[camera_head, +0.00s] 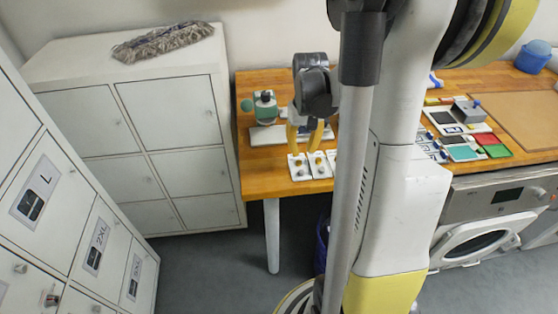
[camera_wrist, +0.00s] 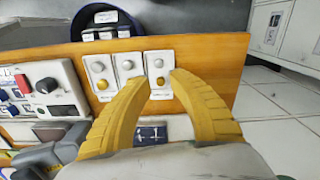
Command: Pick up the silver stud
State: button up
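Three white cards lie in a row on the wooden worktop, each with a silver-coloured stud and a brass-coloured stud. In the wrist view the silver studs are the left one (camera_wrist: 98,67), the middle one (camera_wrist: 127,65) and the right one (camera_wrist: 158,62). The cards (camera_head: 299,178) also show in the head view, near the worktop's front edge. My gripper (camera_wrist: 157,78) is open, with its yellow fingertips apart and nothing held between them. In the wrist view the tips flank the right card's brass stud (camera_wrist: 160,80); their height above it is unclear. My gripper (camera_head: 303,150) also shows over the cards in the head view.
A grey panel with a black knob (camera_wrist: 47,85) lies left of the cards in the wrist view. A dark blue bin (camera_wrist: 105,22) stands beyond the worktop edge. A green-and-grey device (camera_head: 265,105) stands behind the cards, and white lockers (camera_head: 140,130) stand at the left.

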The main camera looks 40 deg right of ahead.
jog(key=b, duration=0.1)
send_over(301, 171)
jog(key=f, duration=0.4)
jog(key=shift+s+d+f, duration=0.15)
jog(key=shift+d+f, duration=0.05)
jog(key=shift+d, duration=0.05)
jog(key=f+b, duration=0.1)
jog(key=f, duration=0.1)
jog(key=f+b, duration=0.1)
jog(key=f, duration=0.2)
jog(key=shift+a+f+b, duration=0.2)
jog(key=shift+f+b, duration=0.1)
jog(key=shift+b, duration=0.05)
jog(key=shift+r, duration=0.1)
jog(key=c, duration=0.5)
